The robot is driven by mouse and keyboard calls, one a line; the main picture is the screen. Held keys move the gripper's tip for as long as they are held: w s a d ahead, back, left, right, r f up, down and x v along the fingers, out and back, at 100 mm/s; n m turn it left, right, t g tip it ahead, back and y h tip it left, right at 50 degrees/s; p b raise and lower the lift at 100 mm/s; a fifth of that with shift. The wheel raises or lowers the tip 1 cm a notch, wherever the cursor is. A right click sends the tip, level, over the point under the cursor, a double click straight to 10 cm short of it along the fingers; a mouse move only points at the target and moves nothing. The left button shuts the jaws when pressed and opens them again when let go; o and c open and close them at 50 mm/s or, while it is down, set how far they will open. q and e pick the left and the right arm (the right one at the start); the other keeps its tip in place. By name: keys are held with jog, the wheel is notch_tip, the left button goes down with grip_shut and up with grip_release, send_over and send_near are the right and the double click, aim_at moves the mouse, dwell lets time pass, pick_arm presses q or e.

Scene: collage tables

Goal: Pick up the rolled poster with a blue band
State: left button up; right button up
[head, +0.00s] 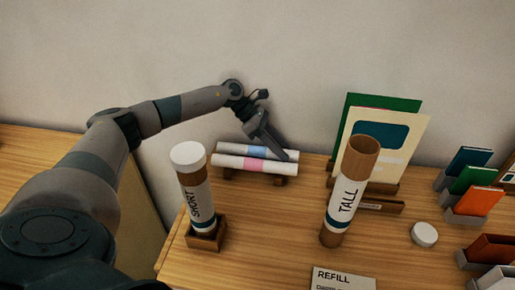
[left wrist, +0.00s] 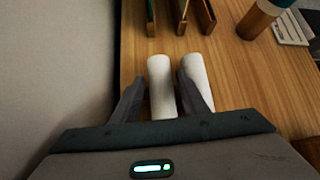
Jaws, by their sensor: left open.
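The rolled poster with a blue band (head: 230,149) lies at the back of a low wooden rack near the wall. A rolled poster with a pink band (head: 228,162) lies parallel in front of it. My left gripper (head: 283,153) is open over the right part of the rolls and hides some of the blue-banded one. In the left wrist view, the wall-side white roll (left wrist: 160,68) lies between the fingers of my left gripper (left wrist: 160,78). The other roll (left wrist: 196,70) is beside the right finger. No bands show there, and contact cannot be told. My right gripper is not in view.
A capped SHORT tube (head: 192,190) stands in a wooden holder in front of the rolls. An open TALL tube (head: 348,195) stands to the right, with a white cap (head: 424,234) beside it. Upright folders (head: 405,125) stand right of the rack. The wall is close behind.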

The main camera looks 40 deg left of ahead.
pick_arm(q)
jog(key=shift+x, duration=1)
jog(key=c, duration=0.8)
